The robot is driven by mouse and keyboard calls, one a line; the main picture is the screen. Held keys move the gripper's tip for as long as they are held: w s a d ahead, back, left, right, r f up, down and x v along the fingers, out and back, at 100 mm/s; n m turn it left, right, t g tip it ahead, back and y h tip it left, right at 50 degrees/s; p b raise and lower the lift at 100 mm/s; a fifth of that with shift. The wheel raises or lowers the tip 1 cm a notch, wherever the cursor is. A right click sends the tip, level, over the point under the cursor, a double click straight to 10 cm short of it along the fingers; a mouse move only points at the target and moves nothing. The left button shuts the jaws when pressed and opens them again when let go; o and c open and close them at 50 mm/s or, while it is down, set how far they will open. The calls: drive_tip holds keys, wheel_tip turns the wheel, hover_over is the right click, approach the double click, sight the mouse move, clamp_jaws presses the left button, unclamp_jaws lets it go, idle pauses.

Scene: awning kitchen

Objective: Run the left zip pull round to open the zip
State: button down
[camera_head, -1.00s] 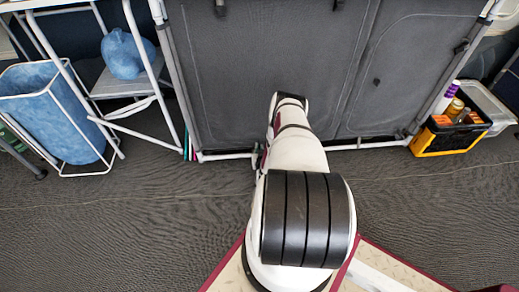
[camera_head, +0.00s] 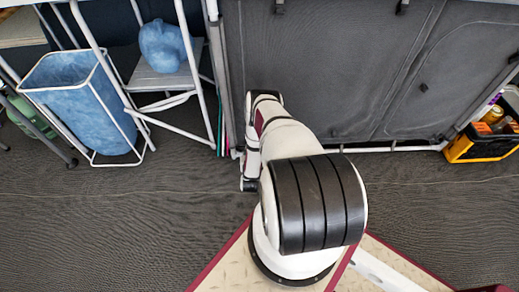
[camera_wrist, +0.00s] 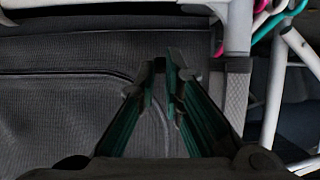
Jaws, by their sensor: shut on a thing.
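The dark grey fabric front of the cabinet (camera_head: 330,60) stands upright ahead of me. In the wrist view, a zip seam (camera_wrist: 70,74) runs across the fabric and curves down behind my fingers. My gripper (camera_wrist: 162,72) has its dark green fingers closed together at the tips, close against the fabric by the cabinet's pale frame post. It is shut on the left zip pull, which is mostly hidden between the fingertips. In the head view my arm hides the gripper. A small dark pull (camera_head: 423,87) shows on the right panel.
A white-framed blue bag bin (camera_head: 85,105) and a stand with a blue bundle (camera_head: 165,45) are on the left. A yellow and black crate (camera_head: 482,146) is at the far right. The cabinet's frame post (camera_wrist: 237,75) is close beside my fingers.

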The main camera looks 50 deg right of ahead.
drive_tip(key=shift+w+a+f, duration=0.1)
drive_tip(key=shift+w+a, duration=0.45)
drive_tip(key=shift+a, duration=0.05)
drive_tip(key=c, duration=1.7)
unclamp_jaws()
drive_tip(key=v, duration=1.2)
